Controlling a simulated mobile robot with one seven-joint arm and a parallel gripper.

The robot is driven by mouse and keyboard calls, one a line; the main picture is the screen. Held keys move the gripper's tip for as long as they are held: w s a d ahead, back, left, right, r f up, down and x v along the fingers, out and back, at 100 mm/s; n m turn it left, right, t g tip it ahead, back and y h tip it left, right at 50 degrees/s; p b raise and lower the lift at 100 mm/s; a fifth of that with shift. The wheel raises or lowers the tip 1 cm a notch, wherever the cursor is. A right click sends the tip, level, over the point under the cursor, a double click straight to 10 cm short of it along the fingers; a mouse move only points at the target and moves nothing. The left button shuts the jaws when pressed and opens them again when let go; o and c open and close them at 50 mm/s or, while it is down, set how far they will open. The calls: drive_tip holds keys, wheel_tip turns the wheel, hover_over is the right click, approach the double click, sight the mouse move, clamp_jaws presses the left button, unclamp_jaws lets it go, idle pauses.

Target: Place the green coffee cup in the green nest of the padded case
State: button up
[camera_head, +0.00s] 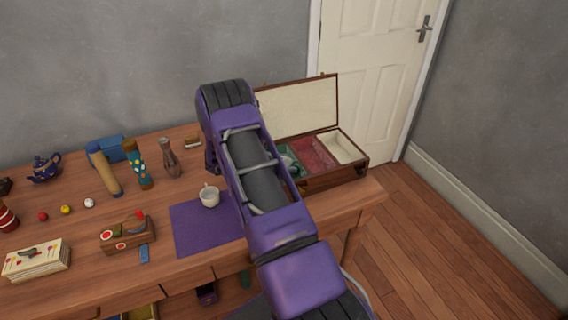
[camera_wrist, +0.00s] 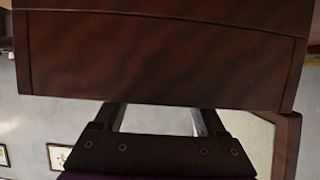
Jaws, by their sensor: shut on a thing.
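The padded case (camera_head: 336,180) stands open at the right end of the table, with its pale-lined lid raised. Its green nest (camera_head: 288,160) is at the left, partly covered by my arm. A red nest is in the middle and a cream one at the right. In the wrist view a dark brown wooden wall (camera_wrist: 160,60), apparently the case's side, fills the upper part. My gripper (camera_wrist: 160,116) reaches up to its edge, with its fingers apart and their tips hidden. The thing between them is hidden. I cannot make out the green coffee cup in either view.
A white cup (camera_head: 209,196) stands on a purple mat (camera_head: 205,232) left of my arm. The raised lid (camera_head: 298,106) borders the case's back.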

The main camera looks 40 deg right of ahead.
drive_tip(key=shift+s+a+f+b, duration=0.1)
drive_tip(key=shift+s+f+b, duration=0.05)
drive_tip(key=shift+f+b, duration=0.45)
drive_tip(key=o, duration=1.1)
drive_tip(key=shift+f, duration=0.15)
drive_tip(key=shift+o, duration=1.1)
drive_tip(key=shift+f, duration=0.15)
drive_tip(key=shift+s+a, duration=0.1)
drive_tip(key=r+p+v, duration=0.1)
drive_tip(key=v, duration=1.1)
drive_tip(key=shift+w+r, duration=0.25)
drive_tip(key=shift+r, duration=0.15)
